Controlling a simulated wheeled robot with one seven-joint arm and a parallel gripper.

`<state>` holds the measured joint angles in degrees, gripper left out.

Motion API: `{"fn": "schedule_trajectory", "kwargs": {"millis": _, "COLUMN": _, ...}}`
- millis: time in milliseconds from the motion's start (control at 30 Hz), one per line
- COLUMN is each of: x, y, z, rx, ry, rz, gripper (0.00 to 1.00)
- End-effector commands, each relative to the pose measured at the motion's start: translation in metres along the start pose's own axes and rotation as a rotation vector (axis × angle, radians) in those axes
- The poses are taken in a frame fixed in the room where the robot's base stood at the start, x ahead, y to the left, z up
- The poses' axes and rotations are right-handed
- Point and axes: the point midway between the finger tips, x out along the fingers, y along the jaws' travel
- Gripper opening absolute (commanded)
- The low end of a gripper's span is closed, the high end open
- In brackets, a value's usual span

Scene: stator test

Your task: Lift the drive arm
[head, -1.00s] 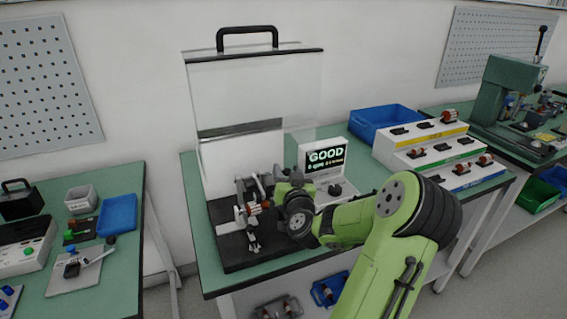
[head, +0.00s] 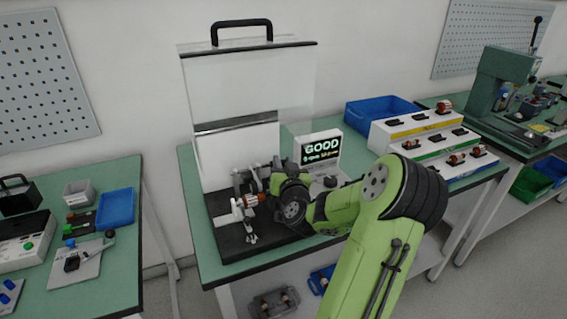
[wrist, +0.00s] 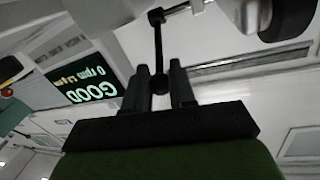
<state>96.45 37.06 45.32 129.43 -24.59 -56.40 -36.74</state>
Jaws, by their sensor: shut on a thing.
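The drive arm (wrist: 158,45) is a thin dark rod with a round knob at its end, seen in the wrist view. My gripper (wrist: 161,75) has its two black fingers on either side of the rod, by the knob, and is shut on it. In the head view my gripper (head: 262,179) reaches in from the right at the test stand (head: 222,238), a black base with a pale metal fixture (head: 238,206) and a copper-coloured part (head: 251,200). My wrist hides much of the drive arm there.
A clear guard (head: 250,80) with a black handle stands raised behind the stand. A screen (head: 320,148) reading GOOD and 0 rpm stands close to my wrist. A blue bin (head: 383,110) and a tiered rack (head: 425,140) with several parts are at the right of the bench.

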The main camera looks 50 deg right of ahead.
Motion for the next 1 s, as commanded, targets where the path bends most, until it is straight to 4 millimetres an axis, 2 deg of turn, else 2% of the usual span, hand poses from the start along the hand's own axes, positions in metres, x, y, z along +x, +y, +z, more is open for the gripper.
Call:
{"fn": "schedule_trajectory", "kwargs": {"millis": 67, "x": 0.001, "y": -0.007, "z": -0.008, "rx": -0.017, "ry": -0.056, "rz": -0.002, "gripper": 0.0}}
{"fn": "schedule_trajectory", "kwargs": {"millis": 267, "x": 0.006, "y": -0.008, "z": -0.02, "rx": -0.031, "ry": -0.157, "rz": 0.024, "gripper": 0.0}}
{"fn": "schedule_trajectory", "kwargs": {"millis": 500, "x": 0.011, "y": -0.007, "z": -0.021, "rx": -0.044, "ry": -0.226, "rz": 0.042, "gripper": 0.0}}
{"fn": "schedule_trajectory", "kwargs": {"millis": 867, "x": 0.011, "y": -0.006, "z": -0.019, "rx": -0.047, "ry": -0.229, "rz": 0.046, "gripper": 0.0}}
{"fn": "schedule_trajectory", "kwargs": {"millis": 900, "x": 0.012, "y": -0.006, "z": -0.019, "rx": -0.047, "ry": -0.229, "rz": 0.046, "gripper": 0.28}}
{"fn": "schedule_trajectory", "kwargs": {"millis": 1000, "x": 0.011, "y": -0.006, "z": -0.019, "rx": -0.047, "ry": -0.229, "rz": 0.046, "gripper": 0.43}}
